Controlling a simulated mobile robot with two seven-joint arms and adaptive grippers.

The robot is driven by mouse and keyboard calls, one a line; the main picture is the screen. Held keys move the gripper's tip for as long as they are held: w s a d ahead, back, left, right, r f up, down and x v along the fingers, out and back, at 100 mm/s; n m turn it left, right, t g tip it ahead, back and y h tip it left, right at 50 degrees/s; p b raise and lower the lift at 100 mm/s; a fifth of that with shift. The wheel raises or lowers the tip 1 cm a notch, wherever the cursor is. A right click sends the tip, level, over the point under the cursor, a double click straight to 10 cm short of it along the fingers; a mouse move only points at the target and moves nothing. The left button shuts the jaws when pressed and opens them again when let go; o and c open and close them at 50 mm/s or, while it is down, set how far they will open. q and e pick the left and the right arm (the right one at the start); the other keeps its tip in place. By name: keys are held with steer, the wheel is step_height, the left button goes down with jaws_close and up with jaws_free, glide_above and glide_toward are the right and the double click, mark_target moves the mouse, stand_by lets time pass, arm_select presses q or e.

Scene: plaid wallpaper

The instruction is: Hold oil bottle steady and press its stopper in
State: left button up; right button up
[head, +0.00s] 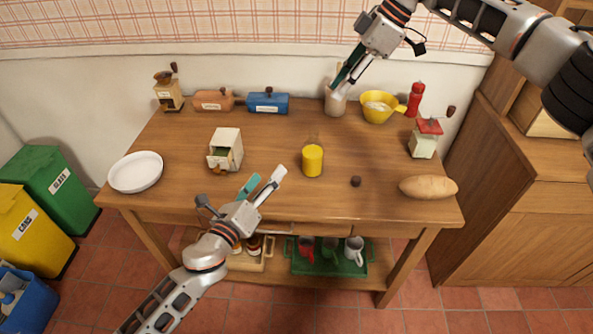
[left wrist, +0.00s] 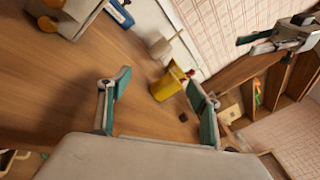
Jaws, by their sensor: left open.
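The oil bottle (head: 313,161) stands upright near the middle of the table, with yellow oil below a clear neck. A small dark brown stopper (head: 355,181) lies on the table to its right. My left gripper (head: 263,180) is open and empty, left of and nearer than the bottle. In the left wrist view, the bottle (left wrist: 163,88) shows between the spread fingers but beyond them, and the stopper (left wrist: 183,117) lies beside it. My right gripper (head: 338,88) hangs over the back of the table, with its fingers seen from the side; its opening is unclear.
A beige mortar (head: 336,105), a yellow pan (head: 376,110) and a red bottle (head: 414,99) stand at the back. A small drawer box (head: 226,150) and white plates (head: 136,172) are left. A bread loaf (head: 428,187) and a red-topped grinder (head: 426,139) are right. Bare wood surrounds the bottle.

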mark_target(307, 160)
arm_select(q)
steer(key=w+d+m, duration=0.1)
steer(key=d+m, duration=0.1)
steer(key=m, duration=0.1)
steer(key=w+d+m+g+h, duration=0.1)
steer(key=d+m, duration=0.2)
steer(key=w+d+m+h, duration=0.1)
steer(key=d+m, duration=0.1)
steer(key=m, duration=0.1)
steer(key=shift+w+d+f, duration=0.25)
steer(key=shift+w+f, duration=0.1)
steer(key=shift+w, duration=0.05)
steer(key=shift+w+d+m, duration=0.2)
steer(key=shift+m, duration=0.2)
steer(key=shift+x, duration=3.7)
steer(key=shift+d+f, duration=0.1)
steer(key=shift+d, duration=0.05)
steer(key=shift+c, duration=0.3)
steer(key=c, duration=1.4)
